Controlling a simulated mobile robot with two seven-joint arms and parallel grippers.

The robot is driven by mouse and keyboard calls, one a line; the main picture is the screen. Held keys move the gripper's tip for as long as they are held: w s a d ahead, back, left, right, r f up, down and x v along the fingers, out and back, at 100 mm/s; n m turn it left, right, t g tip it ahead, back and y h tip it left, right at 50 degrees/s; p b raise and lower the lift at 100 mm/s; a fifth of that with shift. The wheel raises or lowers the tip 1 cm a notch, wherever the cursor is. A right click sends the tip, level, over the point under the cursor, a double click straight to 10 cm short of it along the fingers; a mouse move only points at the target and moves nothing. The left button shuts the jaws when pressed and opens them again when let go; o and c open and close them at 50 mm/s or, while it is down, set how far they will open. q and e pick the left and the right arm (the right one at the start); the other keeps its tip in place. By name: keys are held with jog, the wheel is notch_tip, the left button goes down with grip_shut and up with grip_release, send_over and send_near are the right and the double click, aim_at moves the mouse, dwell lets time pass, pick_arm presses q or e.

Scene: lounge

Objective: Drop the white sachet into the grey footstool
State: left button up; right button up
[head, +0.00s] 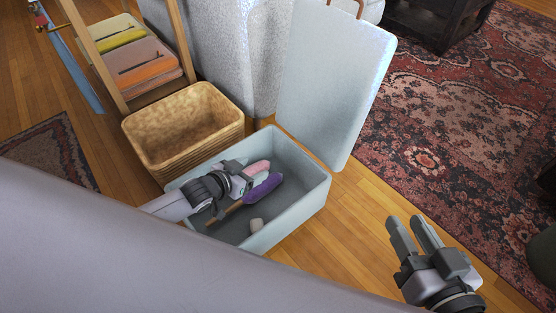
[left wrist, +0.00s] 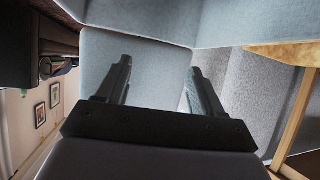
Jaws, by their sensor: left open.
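The grey footstool (head: 315,205) is an open, pale blue-grey box with its lid (head: 335,85) standing up at the back. My right gripper (head: 405,222) is outside the box to the right, fingers apart and empty.
A purple duster with a wooden handle (head: 264,188) and a pink item (head: 258,167) lie in the box near my left gripper. A woven basket (head: 185,170) stands against its left side. A wooden rack (head: 135,65) stands behind. Bare floor (head: 350,215) lies right of the box.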

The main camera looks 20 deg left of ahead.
pick_arm(q)
jog(key=p+v, duration=0.3)
jog(key=v, duration=0.3)
jog(key=shift+s+r, duration=0.15)
pick_arm(e)
jog(key=shift+w+a+m+g+y, duration=0.2)
jog(key=shift+a+m+g, duration=0.15)
jog(key=shift+a, duration=0.3)
jog(key=shift+w+a+m+g+y, duration=0.1)
jog(key=shift+a+m+g+y, duration=0.15)
jog(key=shift+a+g, duration=0.3)
